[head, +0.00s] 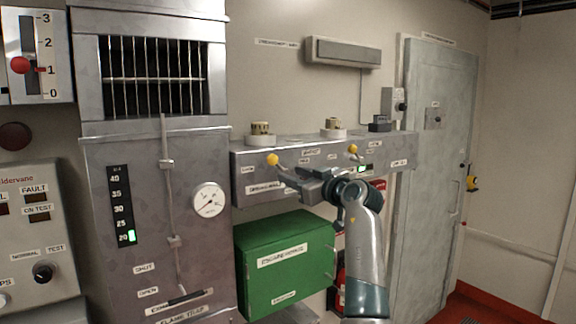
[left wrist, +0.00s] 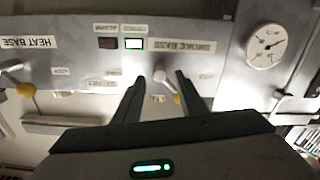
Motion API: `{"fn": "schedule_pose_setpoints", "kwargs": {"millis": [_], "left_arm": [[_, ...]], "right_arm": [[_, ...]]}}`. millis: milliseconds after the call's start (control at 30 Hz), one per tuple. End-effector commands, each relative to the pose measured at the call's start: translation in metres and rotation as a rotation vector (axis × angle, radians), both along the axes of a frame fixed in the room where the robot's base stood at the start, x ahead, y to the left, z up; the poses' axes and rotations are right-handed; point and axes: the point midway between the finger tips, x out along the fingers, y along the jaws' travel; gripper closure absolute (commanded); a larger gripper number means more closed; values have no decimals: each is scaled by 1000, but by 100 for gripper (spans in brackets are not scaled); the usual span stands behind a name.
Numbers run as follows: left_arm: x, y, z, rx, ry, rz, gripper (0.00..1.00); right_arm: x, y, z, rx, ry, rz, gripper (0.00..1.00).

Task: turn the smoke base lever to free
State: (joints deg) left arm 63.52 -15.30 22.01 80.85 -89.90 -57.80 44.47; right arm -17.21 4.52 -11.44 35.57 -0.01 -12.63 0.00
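The smoke base lever shows in the head view as a yellow knob (head: 272,159) on the grey wall box. In the left wrist view, which is upside down, its pale pivot and arm (left wrist: 160,76) lie near the SMOKE BASE label (left wrist: 183,46). My left gripper (head: 281,173) reaches in from the right, close to the lever. In the left wrist view its two dark fingers (left wrist: 159,82) stand apart with the lever between them; contact cannot be told. My right gripper is not in view.
The heat base lever has a yellow knob (head: 353,149), also in the left wrist view (left wrist: 25,90). A green lamp (left wrist: 133,43) is lit beside a dark red one (left wrist: 108,43). A green case (head: 285,285) hangs below the box. A gauge (head: 208,200) is at left.

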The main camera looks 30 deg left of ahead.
Motion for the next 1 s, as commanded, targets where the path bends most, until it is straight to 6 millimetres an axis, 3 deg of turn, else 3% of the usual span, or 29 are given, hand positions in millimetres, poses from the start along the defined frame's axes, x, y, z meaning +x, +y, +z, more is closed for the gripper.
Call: {"fn": "schedule_pose_setpoints", "kwargs": {"millis": [233, 633, 800, 1000], "left_arm": [[10, 25, 1, -1, 1, 0, 63], [13, 30, -1, 0, 0, -1, 63], [13, 29, 0, 0, 0, -2, 100], [13, 29, 0, 1, -1, -2, 100]], "right_arm": [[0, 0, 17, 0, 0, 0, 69], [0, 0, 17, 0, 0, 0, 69], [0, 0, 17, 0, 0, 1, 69], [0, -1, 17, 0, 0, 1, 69]]}}
